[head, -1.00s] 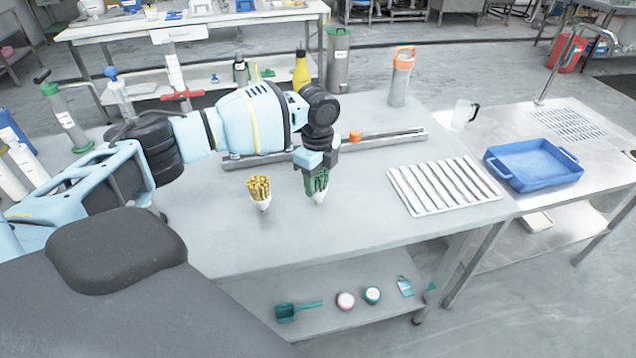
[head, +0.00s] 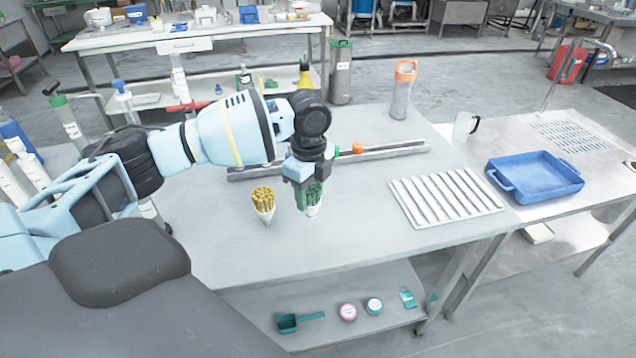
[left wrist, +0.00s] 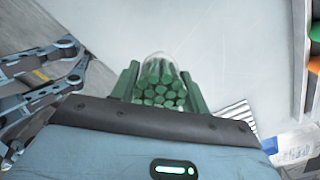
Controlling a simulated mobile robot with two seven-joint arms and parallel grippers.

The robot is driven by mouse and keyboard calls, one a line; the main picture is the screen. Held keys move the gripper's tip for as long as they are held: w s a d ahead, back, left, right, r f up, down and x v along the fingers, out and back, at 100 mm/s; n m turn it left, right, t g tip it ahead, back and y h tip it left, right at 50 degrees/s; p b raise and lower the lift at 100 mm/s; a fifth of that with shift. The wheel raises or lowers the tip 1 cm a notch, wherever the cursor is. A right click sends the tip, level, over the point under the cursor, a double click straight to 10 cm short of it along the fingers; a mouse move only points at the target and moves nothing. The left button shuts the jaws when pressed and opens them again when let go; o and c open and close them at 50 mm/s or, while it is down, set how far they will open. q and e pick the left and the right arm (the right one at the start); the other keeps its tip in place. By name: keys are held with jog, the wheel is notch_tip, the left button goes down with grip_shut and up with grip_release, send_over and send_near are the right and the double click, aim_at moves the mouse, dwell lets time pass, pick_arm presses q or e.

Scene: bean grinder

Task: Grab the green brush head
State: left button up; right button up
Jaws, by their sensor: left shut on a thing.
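The green brush head (head: 314,208), a bundle of green rods in a pale cup, is over the near middle of the grey table (head: 345,235). My left gripper (head: 308,188) reaches down from above and is shut on it, hiding part of the bundle. In the left wrist view the round green rod ends of the brush head (left wrist: 160,88) show between my gripper's two green fingers (left wrist: 160,85). I cannot tell whether its base touches the table.
A yellow bundle in a white cup (head: 264,203) stands just left of the green one. Behind is a metal rail (head: 390,150) with an orange knob. A slatted rack (head: 445,197) and a blue tray (head: 535,178) are to the right. The table front is clear.

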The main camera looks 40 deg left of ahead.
pick_arm(q)
jog(key=s+d+r, duration=0.1)
jog(key=s, duration=0.9)
jog(key=shift+s+d+p, duration=0.3)
jog(key=shift+s+p, duration=0.1)
jog(key=shift+r, duration=0.1)
